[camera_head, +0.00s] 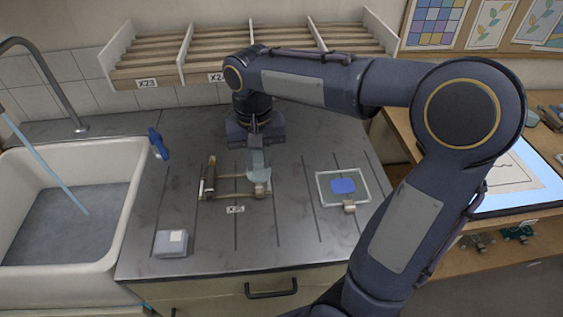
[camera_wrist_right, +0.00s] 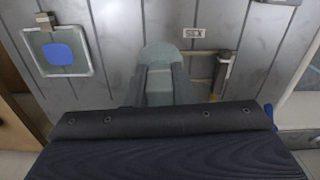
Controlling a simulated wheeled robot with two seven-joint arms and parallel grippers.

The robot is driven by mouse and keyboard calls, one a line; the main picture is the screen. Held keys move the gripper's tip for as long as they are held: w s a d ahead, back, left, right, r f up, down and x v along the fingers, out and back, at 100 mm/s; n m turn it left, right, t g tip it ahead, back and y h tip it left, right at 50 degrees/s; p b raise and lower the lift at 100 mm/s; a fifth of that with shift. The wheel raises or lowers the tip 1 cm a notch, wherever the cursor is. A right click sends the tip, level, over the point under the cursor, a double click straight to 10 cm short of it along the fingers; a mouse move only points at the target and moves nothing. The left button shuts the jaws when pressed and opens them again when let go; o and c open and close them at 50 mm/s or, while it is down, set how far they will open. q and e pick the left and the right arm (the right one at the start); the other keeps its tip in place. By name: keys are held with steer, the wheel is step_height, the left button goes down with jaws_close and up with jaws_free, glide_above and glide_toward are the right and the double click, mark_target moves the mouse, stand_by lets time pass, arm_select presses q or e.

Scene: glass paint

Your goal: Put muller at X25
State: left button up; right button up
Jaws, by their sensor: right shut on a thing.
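My right gripper (camera_head: 257,146) hangs over the middle of the grey counter, its arm reaching in from the right. It is shut on the muller (camera_head: 258,163), a grey-green, rounded piece held below the gripper. In the right wrist view the muller (camera_wrist_right: 162,53) is straight ahead, between the fingers. A small label (camera_head: 235,209), too small to read surely, lies on the counter in front of a low wooden rack (camera_head: 232,196). The muller is over or beside the rack's right end; I cannot tell whether it touches. My left gripper is out of view.
A dark-handled tool (camera_head: 210,175) stands at the rack's left end. A framed glass plate (camera_head: 322,200) with a blue patch (camera_head: 343,186) lies to the right. A small box (camera_head: 171,244) is at front left, a blue tool (camera_head: 158,143) near the sink (camera_head: 130,200). A labelled slatted shelf (camera_head: 145,70) stands behind.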

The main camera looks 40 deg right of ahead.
steer(key=shift+w, duration=0.1)
steer(key=shift+d, duration=0.1)
steer(key=w+d+f+p, duration=0.1)
steer(key=d+f, duration=0.2)
steer(key=d, duration=0.1)
steer(key=w+d+f+p, duration=0.1)
steer(key=d+f, duration=0.1)
steer(key=d, duration=0.2)
steer(key=w+d+f, duration=0.2)
steer(key=d+f, duration=0.1)
steer(key=d, duration=0.1)
steer(key=shift+f+p, duration=0.3)
steer(key=shift+p, duration=0.1)
steer(key=shift+w+d+f, duration=0.1)
steer(key=shift+d+f, duration=0.1)
steer(key=f, duration=0.3)
steer(key=shift+w+d+p, duration=0.1)
steer(key=shift+d+p, duration=0.2)
steer(key=shift+d, duration=0.05)
steer(key=shift+f, duration=0.25)
